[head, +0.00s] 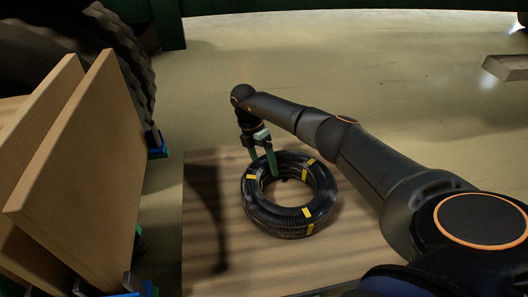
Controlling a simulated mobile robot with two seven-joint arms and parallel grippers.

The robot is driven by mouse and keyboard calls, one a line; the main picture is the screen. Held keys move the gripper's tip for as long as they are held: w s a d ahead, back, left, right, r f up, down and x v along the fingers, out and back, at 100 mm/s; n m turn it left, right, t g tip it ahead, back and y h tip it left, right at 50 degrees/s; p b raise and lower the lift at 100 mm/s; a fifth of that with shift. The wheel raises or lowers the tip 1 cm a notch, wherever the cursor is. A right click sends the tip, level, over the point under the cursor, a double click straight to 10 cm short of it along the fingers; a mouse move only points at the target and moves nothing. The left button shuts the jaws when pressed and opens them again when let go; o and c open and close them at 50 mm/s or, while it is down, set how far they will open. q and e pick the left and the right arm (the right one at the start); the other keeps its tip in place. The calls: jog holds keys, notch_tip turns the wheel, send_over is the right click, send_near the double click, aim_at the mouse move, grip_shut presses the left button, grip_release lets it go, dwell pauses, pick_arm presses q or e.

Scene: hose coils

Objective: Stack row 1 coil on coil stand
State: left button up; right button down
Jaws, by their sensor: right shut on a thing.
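A black ribbed hose coil (318,181) with yellow bands shows in the head view, on or just above a wooden board (215,240). I cannot tell whether it touches the board. My right gripper (264,165) reaches down to the coil's upper left side. One green finger is inside the ring's hole and the other is at its outer side, so it is shut on the coil wall. No coil stand can be told apart from the wooden board. My left gripper is not in view.
Tall wooden panels (85,170) lean at the left, with blue and green fittings at their edges. A large dark tyre-like thing (120,45) stands behind them. A grey block (508,67) lies at the far right. The floor behind the board is clear.

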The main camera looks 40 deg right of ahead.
dwell(0.4)
jog(key=shift+c, duration=0.6)
grip_release()
jog(key=shift+o, duration=0.6)
jog(key=shift+f, duration=0.2)
jog(key=shift+r, duration=0.15)
jog(key=shift+p+v, duration=1.25)
jog(key=shift+v, duration=1.8)
jog(key=shift+w+r, duration=0.15)
jog(key=shift+r, duration=0.25)
